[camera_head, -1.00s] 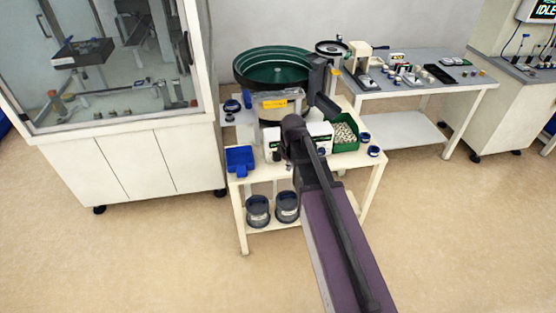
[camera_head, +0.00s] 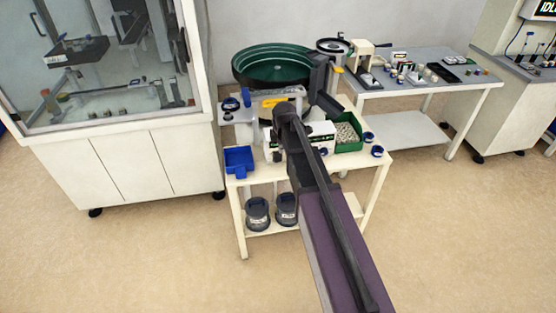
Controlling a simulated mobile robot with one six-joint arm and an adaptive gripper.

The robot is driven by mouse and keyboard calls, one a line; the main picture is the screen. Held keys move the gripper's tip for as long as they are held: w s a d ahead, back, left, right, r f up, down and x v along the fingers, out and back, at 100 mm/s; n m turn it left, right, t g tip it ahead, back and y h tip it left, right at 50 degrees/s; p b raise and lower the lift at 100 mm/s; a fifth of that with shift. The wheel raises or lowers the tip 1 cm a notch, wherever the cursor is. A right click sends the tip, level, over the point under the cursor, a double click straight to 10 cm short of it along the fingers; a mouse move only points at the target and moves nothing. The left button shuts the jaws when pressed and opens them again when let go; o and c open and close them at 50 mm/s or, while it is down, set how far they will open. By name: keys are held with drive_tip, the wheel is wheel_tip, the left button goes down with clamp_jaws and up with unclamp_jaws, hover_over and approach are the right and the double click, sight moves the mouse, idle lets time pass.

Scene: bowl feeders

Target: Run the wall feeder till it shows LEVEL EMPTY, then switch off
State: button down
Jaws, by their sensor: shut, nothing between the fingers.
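A bowl feeder with a large dark green bowl (camera_head: 278,66) stands on a white table (camera_head: 240,178) beside the glazed cabinet. A yellow label (camera_head: 272,101) is on its body below the bowl. A white control box (camera_head: 322,132) stands in front, partly hidden by my arm; its display and switch are too small to read. A smaller bowl feeder (camera_head: 332,46) stands behind, towards the wall. I cannot tell which is the wall feeder. My arm reaches from the bottom right to the front of the large feeder; its dark end hides my gripper's fingers.
A blue bin (camera_head: 239,160) and a green bin of small parts (camera_head: 348,132) flank the control box. Dark round tubs (camera_head: 258,212) stand on the shelf below. A grey bench (camera_head: 425,82) with small items is to the right. The front floor is clear.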

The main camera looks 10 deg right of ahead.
sight(278, 157)
drive_tip(key=shift+d+f, duration=0.15)
drive_tip(key=shift+f, duration=0.1)
drive_tip(key=b+x, duration=1)
drive_tip(key=shift+w+f+b, duration=0.25)
drive_tip(key=shift+w+b, duration=0.05)
drive_tip(key=shift+w, duration=0.65)
drive_tip(key=shift+w+f+b, duration=0.3)
drive_tip(key=shift+w, duration=0.65)
